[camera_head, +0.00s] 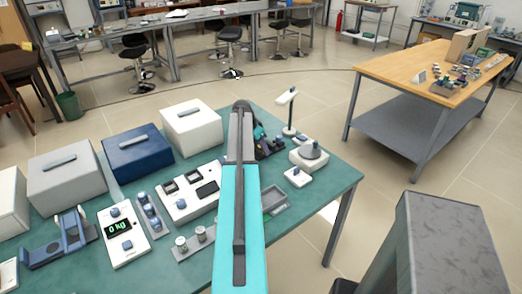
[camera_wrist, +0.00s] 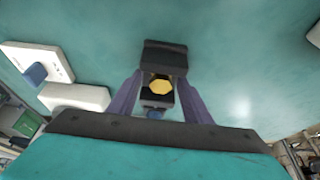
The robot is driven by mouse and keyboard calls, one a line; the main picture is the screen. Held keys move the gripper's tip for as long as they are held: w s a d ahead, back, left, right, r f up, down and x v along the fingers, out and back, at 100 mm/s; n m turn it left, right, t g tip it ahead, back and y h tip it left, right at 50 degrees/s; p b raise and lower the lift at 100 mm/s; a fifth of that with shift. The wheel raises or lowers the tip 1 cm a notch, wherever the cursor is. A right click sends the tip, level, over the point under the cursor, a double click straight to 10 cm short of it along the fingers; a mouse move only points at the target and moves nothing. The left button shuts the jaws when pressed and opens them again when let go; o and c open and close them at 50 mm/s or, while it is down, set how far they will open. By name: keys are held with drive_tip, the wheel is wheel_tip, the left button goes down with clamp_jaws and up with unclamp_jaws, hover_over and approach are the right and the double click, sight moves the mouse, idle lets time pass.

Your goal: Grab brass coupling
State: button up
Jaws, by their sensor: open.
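The brass coupling appears in the wrist view as a small yellow hexagonal face (camera_wrist: 160,87) within a dark surround. My gripper (camera_wrist: 159,80) is open, with one purple-grey finger on each side of the yellow piece. A dark block (camera_wrist: 165,57) lies just beyond it, close to the fingertips. I cannot tell whether the fingers touch the coupling or how far above the table it sits. In the head view my arm covers this spot, and I cannot make out the coupling there.
The green table (camera_head: 330,172) holds several instruments. A small stand (camera_head: 288,112) and a round-topped device (camera_head: 311,156) stand right. A shallow grey tray (camera_head: 273,200) lies near my arm.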

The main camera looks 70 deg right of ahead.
clamp_jaws()
idle(0.3)
drive_tip(key=shift+r, duration=0.1)
drive_tip(key=shift+r+b, duration=1.3)
drive_tip(key=shift+r, duration=3.6)
